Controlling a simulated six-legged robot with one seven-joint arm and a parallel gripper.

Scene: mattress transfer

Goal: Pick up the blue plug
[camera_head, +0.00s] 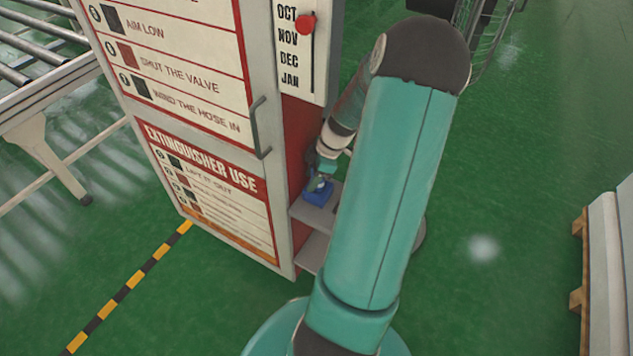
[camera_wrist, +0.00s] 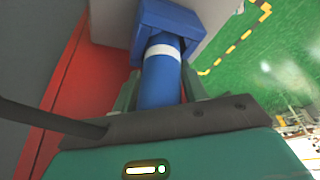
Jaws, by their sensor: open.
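The blue plug (camera_wrist: 160,80) shows in the wrist view as a blue cylinder with a white band, joined to a square blue block (camera_wrist: 168,22) at its far end. In the head view the blue block (camera_head: 317,195) rests on a grey shelf (camera_head: 312,218) at the side of the cabinet. My gripper (camera_wrist: 158,88) is open, with one green finger on each side of the blue cylinder. I cannot tell whether the fingers touch it. In the head view my gripper (camera_head: 323,178) is just above the block, and my arm hides part of the shelf.
The white and red cabinet (camera_head: 210,120) with printed signs stands left of my gripper, with a dark handle (camera_head: 259,128) on its front. A roller conveyor (camera_head: 45,75) is at the far left. Pale stacked slabs (camera_head: 608,260) stand at the right edge. Green floor is clear between.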

